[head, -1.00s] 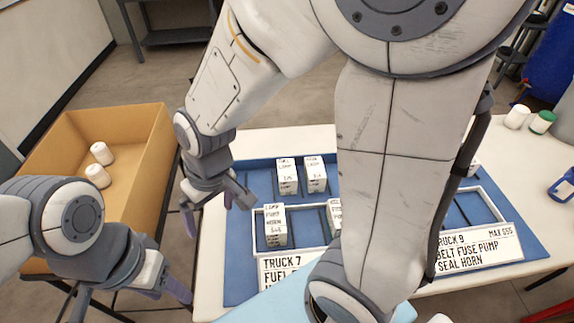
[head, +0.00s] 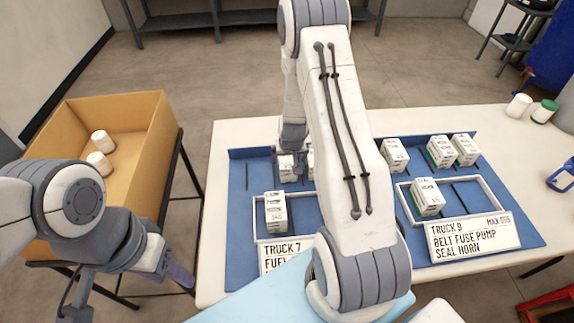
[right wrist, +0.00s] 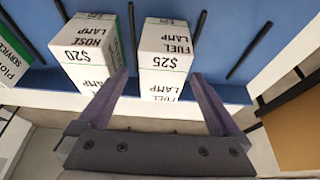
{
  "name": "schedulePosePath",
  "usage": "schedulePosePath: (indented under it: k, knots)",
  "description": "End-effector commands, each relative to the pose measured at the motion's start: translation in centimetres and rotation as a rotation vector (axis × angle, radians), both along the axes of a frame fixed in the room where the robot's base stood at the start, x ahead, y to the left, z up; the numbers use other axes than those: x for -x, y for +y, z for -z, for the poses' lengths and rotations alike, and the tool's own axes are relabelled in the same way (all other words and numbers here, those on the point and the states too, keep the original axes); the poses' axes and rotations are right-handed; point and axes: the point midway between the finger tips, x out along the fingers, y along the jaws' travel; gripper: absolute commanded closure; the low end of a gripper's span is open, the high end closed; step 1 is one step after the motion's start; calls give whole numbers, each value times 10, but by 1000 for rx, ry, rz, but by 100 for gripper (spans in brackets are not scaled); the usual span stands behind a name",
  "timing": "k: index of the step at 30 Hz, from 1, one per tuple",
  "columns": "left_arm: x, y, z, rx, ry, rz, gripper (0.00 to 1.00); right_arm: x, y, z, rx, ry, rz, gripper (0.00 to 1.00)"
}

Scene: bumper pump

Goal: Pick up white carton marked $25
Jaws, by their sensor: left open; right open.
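The white carton marked $25, labelled FUEL LAMP, stands on the blue mat in the right wrist view (right wrist: 166,60). In the head view its lower part (head: 286,171) shows at the back of the mat, mostly covered by my right gripper. My right gripper (right wrist: 158,78) is open, its fingers on either side of this carton; I cannot tell whether they touch it. A similar carton marked $20 (right wrist: 86,52), labelled HOSE LAMP, stands close beside the left finger in that view. My left gripper (head: 180,280) is open and empty, left of the table.
The TRUCK 7 tray (head: 316,231) holds a carton (head: 275,212). A cardboard box (head: 150,150) with two white jars stands left. My right arm hides the table's middle.

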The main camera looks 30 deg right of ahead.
Motion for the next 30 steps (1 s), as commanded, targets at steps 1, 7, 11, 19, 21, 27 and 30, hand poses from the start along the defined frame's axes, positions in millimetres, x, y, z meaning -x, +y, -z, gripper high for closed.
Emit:
schedulePosePath:
  k: [1, 7, 11, 19, 21, 27, 30]
  knots:
    - [0, 0, -1, 0, 0, 0, 50, -1, 0, 3, 0, 1, 0, 0]
    - [0, 0, -10, 0, 0, 0, 50, -10, -2, 25, -1, 4, -2, 0]
    - [0, 0, -11, 0, 0, 0, 50, -17, -5, 40, 0, 1, 0, 0]
    - [0, 0, -11, 0, 0, 0, 50, -20, -6, 47, -1, 0, 0, 0]
    - [0, 0, -11, 0, 0, 0, 50, -20, -6, 47, -1, 0, 0, 0]
    - [0, 0, -11, 0, 0, 0, 50, -19, -6, 47, -1, 0, 0, 76]
    - [0, 0, -11, 0, 0, 0, 50, -20, -6, 47, 0, -1, 0, 100]
